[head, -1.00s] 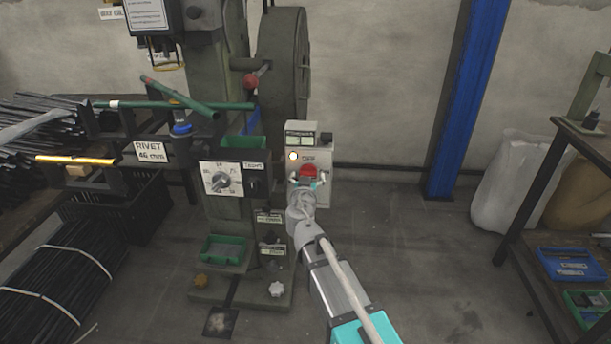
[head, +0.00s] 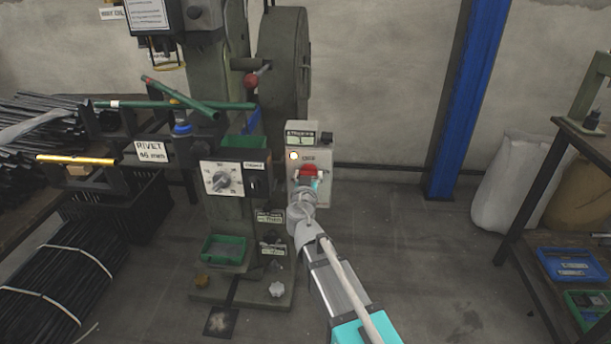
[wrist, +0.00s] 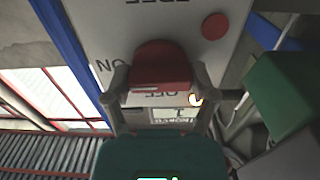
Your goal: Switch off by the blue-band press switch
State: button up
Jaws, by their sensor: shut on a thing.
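The grey switch box (head: 323,192) stands right of the green-grey press (head: 232,120). Its red switch handle (head: 309,170) is on the front, below a small lit lamp (head: 293,156) and a display. My gripper (head: 308,184) reaches it from below and hides part of the front. In the wrist view, the red handle (wrist: 160,65) sits between the two fingers of my gripper (wrist: 160,85), which are shut on it. "ON" shows beside the handle and partly hidden "OFF" lettering below it. The lamp (wrist: 195,99) shows by the right finger. A blue ring (head: 181,128) is on the press.
A dial panel (head: 222,180) and a green tray (head: 224,249) are on the press left of my arm. Black rod bundles (head: 60,285) lie at the left. A blue post (head: 467,95), white sack (head: 510,185) and shelf are at right. The floor between is clear.

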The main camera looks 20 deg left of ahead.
jog(key=shift+a+n, duration=0.1)
jog(key=shift+n, duration=0.3)
jog(key=n, duration=0.3)
jog(key=shift+n, duration=0.3)
jog(key=n, duration=1.3)
jog(key=shift+n, duration=0.4)
jog(key=o, duration=1)
